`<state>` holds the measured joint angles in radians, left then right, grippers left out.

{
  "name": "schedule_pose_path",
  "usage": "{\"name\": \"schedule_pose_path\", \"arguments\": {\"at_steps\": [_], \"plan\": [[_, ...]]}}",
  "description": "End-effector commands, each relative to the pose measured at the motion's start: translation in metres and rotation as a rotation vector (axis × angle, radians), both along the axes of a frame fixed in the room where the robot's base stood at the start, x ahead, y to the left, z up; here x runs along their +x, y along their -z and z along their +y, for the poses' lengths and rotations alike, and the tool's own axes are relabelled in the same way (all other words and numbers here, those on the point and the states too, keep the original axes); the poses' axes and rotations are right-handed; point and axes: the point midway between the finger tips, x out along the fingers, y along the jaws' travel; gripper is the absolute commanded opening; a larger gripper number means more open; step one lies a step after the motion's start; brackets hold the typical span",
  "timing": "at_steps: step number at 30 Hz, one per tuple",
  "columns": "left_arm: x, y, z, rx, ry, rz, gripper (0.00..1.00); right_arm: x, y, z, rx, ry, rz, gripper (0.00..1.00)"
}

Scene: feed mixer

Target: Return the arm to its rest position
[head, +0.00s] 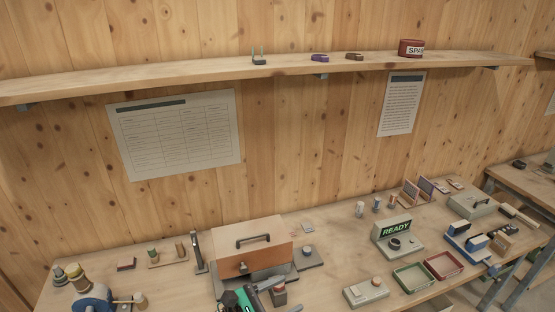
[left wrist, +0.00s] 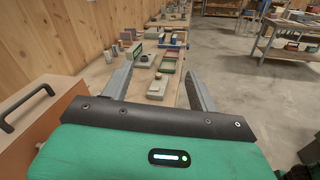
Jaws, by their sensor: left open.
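My left gripper (head: 244,299) shows at the bottom edge of the head view, green and black, in front of an orange-brown box with a handle (head: 268,254). In the left wrist view the two grey fingers of my left gripper (left wrist: 160,88) stand wide apart with nothing between them. The green gripper body with its lit indicator fills the bottom of that view. The handled box (left wrist: 32,125) is close by on the left there. Most of my left arm is hidden, and my right gripper is in neither view.
The workbench (head: 330,270) holds a READY panel (head: 397,236), a green tray (head: 413,277), a red tray (head: 444,265) and a button box (head: 366,292). A blue machine (head: 93,300) stands at the left. A shelf (head: 190,74) runs along the wall. Open floor (left wrist: 240,60) lies right of the bench.

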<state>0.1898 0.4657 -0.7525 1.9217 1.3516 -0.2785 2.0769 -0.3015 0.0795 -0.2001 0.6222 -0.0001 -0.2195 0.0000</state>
Motion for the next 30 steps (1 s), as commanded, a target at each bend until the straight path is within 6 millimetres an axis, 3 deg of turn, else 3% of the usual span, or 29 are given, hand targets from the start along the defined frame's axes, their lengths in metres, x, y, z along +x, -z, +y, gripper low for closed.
{"name": "schedule_pose_path", "arguments": {"at_steps": [11,17,23,30], "plan": [[-0.043,0.011,-0.004,0.326,0.094,-0.363,0.6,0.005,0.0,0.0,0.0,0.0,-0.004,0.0],[-0.074,0.03,0.013,0.686,0.191,-0.686,0.6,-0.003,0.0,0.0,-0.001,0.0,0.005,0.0],[-0.105,0.059,0.057,1.123,0.369,-0.962,0.6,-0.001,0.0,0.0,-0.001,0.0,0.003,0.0],[-0.149,0.091,0.136,1.57,0.733,-1.104,0.6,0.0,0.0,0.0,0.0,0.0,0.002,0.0]]}}
